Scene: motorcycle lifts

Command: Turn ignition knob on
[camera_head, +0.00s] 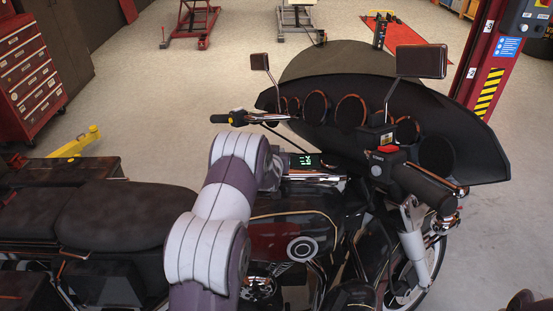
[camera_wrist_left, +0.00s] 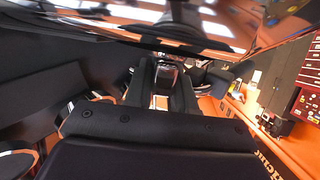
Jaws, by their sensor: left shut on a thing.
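The motorcycle (camera_head: 300,225) stands across the head view, with its handlebar and dark fairing to the right. My left arm comes up from the bottom of the head view and reaches over the fuel tank (camera_head: 285,232); its fingers cannot be made out there. In the left wrist view my left gripper (camera_wrist_left: 162,92) has its two dark fingers shut on a small dark and shiny piece, apparently the ignition knob (camera_wrist_left: 167,74). The fingers hide most of it, so its turned position cannot be read. My right gripper is not clearly in view.
A lit display (camera_head: 304,161) sits just beyond my left arm. The black fairing (camera_head: 350,62) and a mirror (camera_head: 421,61) rise ahead. A red tool cabinet (camera_head: 28,80) stands at the left and a red lift post (camera_head: 483,55) at the right. Open floor lies behind the motorcycle.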

